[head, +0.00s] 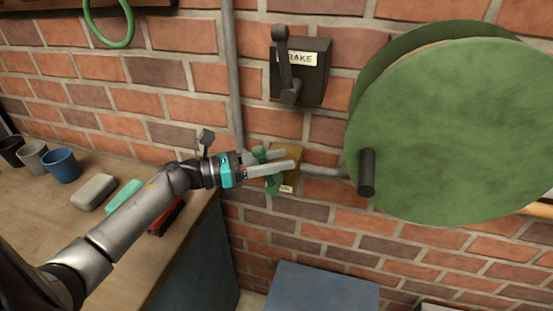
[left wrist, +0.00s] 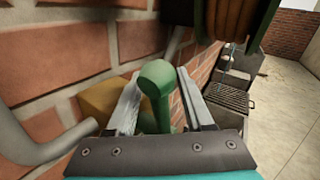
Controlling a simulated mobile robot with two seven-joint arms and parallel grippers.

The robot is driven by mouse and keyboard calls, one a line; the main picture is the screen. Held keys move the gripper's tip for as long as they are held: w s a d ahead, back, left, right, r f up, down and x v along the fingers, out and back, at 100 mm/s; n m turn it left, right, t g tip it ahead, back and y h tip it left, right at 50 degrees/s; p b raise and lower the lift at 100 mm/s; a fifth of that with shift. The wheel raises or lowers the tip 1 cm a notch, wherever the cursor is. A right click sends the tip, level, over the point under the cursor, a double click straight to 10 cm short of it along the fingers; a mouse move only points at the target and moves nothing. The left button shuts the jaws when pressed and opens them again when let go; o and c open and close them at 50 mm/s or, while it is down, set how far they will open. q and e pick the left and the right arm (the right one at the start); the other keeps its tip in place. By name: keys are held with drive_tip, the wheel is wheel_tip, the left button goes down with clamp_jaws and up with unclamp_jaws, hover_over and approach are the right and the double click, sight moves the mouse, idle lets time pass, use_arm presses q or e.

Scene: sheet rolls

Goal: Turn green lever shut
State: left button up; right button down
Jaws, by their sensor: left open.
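The green lever (head: 273,184) sits on a yellow-brown box (head: 288,160) fixed to the brick wall, with a small label low on it. Its rounded green end shows in the left wrist view (left wrist: 156,78), between the fingers. My left gripper (head: 287,162) is open, with one finger on each side of the lever's knob. I cannot tell whether either finger touches it. In the head view the fingers hide part of the lever and box. My right gripper is in neither view.
A dark brake box (head: 317,75) with a grey lever (head: 285,65) is on the wall above. A large green drum (head: 450,125) with a dark handle (head: 367,173) stands out to the right. A wooden bench (head: 110,235) with several cups and blocks is left. A blue surface (head: 320,290) lies below.

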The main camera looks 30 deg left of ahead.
use_arm(q)
clamp_jaws()
idle(1.4)
